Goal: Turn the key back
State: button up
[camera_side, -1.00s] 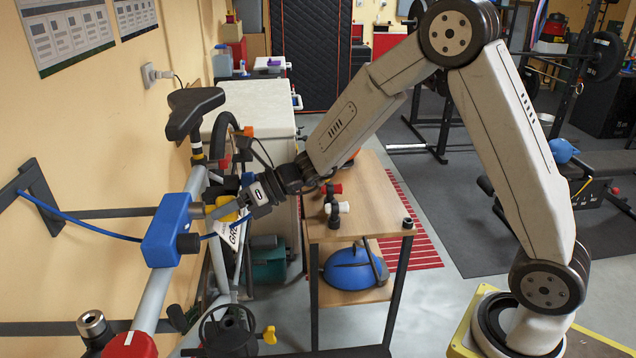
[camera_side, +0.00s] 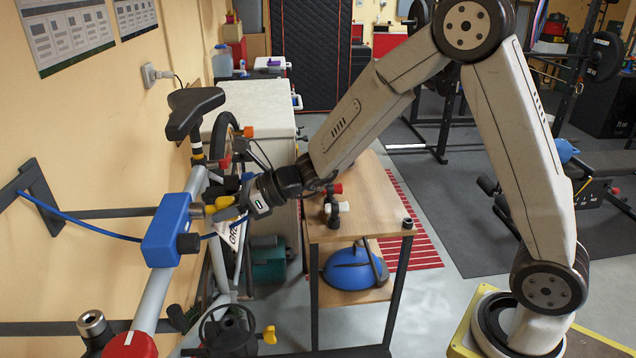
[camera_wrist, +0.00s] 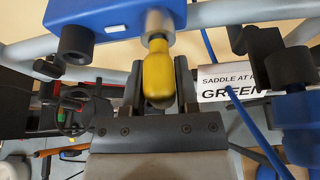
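The yellow key (camera_side: 226,203) has a rounded handle on a metal shaft and sticks out of the right side of the blue housing (camera_side: 166,230) on the grey tube. My gripper (camera_side: 236,201) is at the key. In the wrist view, the yellow key (camera_wrist: 158,72) points toward me from the housing (camera_wrist: 110,20), between the two dark fingers of my gripper (camera_wrist: 160,85). One finger is on each side, very close to the handle. I cannot tell whether both press on it. The side view hides the fingertips partly.
A white sign (camera_wrist: 228,82) reading "SADDLE AT" and "GREEN" hangs close on the right in the wrist view. A black saddle (camera_side: 194,112) stands above the housing. A wooden-topped table (camera_side: 375,205) with small dark fittings stands below my forearm. A blue cable (camera_side: 80,225) runs to the wall.

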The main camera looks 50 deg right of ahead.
jog(key=o, duration=0.4)
jog(key=shift+d, duration=0.1)
jog(key=v, duration=0.6)
dwell(0.5)
